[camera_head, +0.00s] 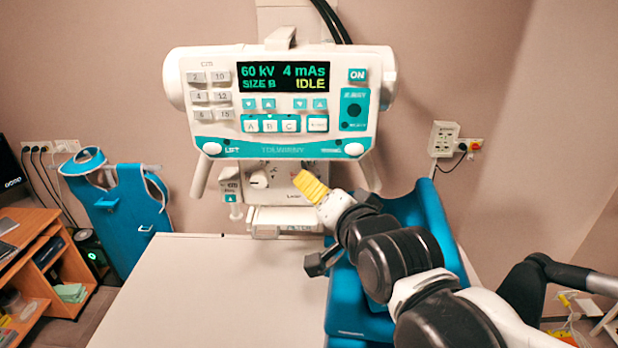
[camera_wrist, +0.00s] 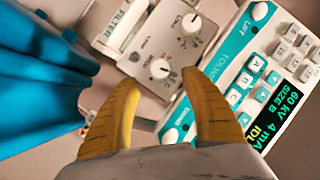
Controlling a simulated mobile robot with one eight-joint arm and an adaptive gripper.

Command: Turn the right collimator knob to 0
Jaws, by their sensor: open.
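The collimator is the white box with a grey face (camera_head: 283,183) under the console. Its left knob (camera_head: 258,180) is round and white and also shows in the wrist view (camera_wrist: 190,22). The right collimator knob (camera_wrist: 160,68) is round and white with a dark mark; in the head view my gripper hides it. My gripper (camera_head: 308,183) has yellow fingers, points at the right part of the collimator face and is open. In the wrist view its fingertips (camera_wrist: 161,80) appear either side of the right knob, with nothing held. Contact with the knob cannot be told.
The console (camera_head: 280,100) with a lit display reading IDLE hangs just above the collimator. A white table (camera_head: 210,285) lies below. A blue padded object (camera_head: 430,225) stands close behind my arm. A blue apron (camera_head: 125,215) hangs at left beside a wooden desk (camera_head: 30,225).

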